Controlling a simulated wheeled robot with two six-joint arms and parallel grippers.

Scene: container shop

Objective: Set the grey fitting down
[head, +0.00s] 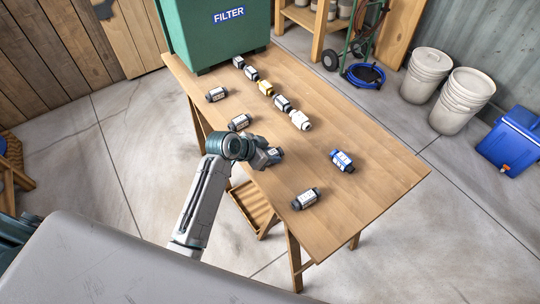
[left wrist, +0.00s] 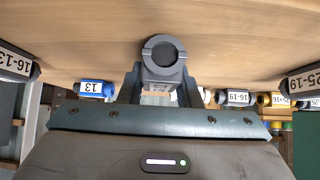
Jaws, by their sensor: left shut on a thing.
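The grey fitting (left wrist: 163,50) shows end-on in the left wrist view as a dark round collar with an open bore. My left gripper (left wrist: 160,88) is shut on it, one finger on each side. In the head view my left gripper (head: 266,157) is low over the left edge of the wooden table (head: 375,188), with a small part of the held fitting (head: 277,154) showing at its tip. I cannot tell whether the fitting touches the wood. My right gripper is not in view.
A row of fittings, including a yellow one (head: 266,88) and a white one (head: 300,120), leads to the green filter tank (head: 217,35). A blue fitting (head: 342,161) and dark-ended ones (head: 306,199) (head: 239,122) (head: 217,94) stand apart. The table's right part is clear.

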